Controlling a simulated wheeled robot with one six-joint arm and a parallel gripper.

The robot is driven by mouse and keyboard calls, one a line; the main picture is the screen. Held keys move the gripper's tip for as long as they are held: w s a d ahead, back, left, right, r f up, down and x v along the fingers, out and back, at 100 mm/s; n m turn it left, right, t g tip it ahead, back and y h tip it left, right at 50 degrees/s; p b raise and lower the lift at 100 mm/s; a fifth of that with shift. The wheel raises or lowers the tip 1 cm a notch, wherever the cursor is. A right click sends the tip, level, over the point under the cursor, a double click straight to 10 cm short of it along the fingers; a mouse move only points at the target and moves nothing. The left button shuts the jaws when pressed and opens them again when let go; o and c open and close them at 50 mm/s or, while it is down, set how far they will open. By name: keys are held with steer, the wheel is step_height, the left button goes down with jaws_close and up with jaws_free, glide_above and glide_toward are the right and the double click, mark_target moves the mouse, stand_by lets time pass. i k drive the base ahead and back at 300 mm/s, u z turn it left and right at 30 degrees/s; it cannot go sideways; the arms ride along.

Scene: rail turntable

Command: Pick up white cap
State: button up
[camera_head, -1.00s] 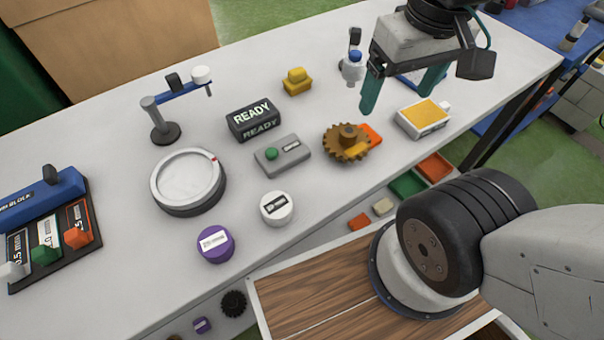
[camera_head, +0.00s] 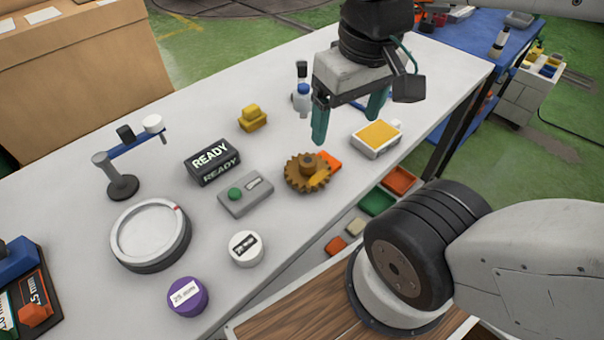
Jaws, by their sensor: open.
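A low white round cap (camera_head: 246,249) with a dark label on top lies flat on the table near its front edge. A second small white round piece (camera_head: 153,124) sits on the end of the blue arm of a small stand at the left; I cannot tell which of the two is called the white cap. My gripper (camera_head: 348,127) is open and empty, its two teal fingers pointing down above the right part of the table. It is well to the right of and behind the labelled white cap, and apart from both white pieces.
A purple labelled puck (camera_head: 187,297) lies left of the labelled cap. A round white dish (camera_head: 150,235), a grey box with a green button (camera_head: 246,197), a READY block (camera_head: 212,162), a brown gear (camera_head: 306,173) and a yellow-topped box (camera_head: 376,139) stand around. The table's front edge is close.

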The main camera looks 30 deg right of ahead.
mark_target(247, 248)
steer(key=k, duration=0.5)
steer(key=u, duration=1.75)
steer(key=k, duration=0.75)
steer(key=z, duration=1.35)
steer(key=i, duration=0.5)
steer(key=u, duration=0.05)
